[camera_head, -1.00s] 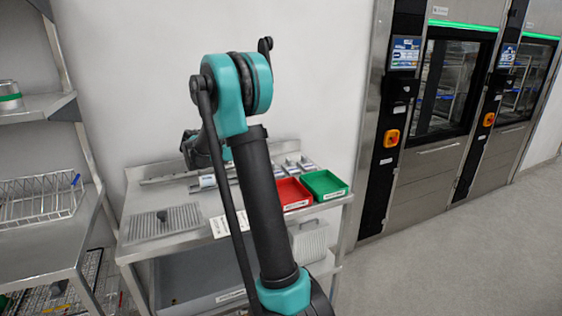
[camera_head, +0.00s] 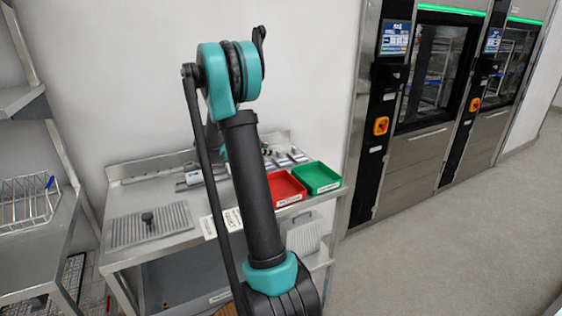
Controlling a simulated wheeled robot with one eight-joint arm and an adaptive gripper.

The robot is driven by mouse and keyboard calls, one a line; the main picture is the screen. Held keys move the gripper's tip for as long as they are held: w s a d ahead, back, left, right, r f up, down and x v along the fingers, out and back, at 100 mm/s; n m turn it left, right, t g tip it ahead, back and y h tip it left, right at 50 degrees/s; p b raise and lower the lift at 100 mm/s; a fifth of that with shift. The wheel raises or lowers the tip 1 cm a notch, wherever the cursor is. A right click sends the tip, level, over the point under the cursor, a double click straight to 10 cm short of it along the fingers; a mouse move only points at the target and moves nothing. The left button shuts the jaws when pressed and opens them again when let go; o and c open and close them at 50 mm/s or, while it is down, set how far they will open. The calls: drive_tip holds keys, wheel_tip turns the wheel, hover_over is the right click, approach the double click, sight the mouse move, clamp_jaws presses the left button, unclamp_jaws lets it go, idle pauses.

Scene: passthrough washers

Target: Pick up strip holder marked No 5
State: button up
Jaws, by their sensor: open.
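Several small grey-and-white pieces (camera_head: 282,160) stand in a row at the back of the steel table, behind the red and green trays. They may be the strip holders. Their markings are too small to read, so I cannot tell which is No 5. A white piece (camera_head: 193,176) lies on the table left of my arm. My arm stands upright in the middle of the view and covers part of the table. My gripper is hidden behind the arm.
The steel table (camera_head: 150,185) carries a ribbed plate with a black knob (camera_head: 148,222), a red tray (camera_head: 286,186) and a green tray (camera_head: 316,177). A shelf with a wire basket (camera_head: 28,205) stands left. Washers (camera_head: 420,165) line the right wall. Floor at right is clear.

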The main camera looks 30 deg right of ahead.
sight(278, 151)
drive_tip(key=shift+x, duration=3.15)
drive_tip(key=shift+c, duration=0.5)
clamp_jaws()
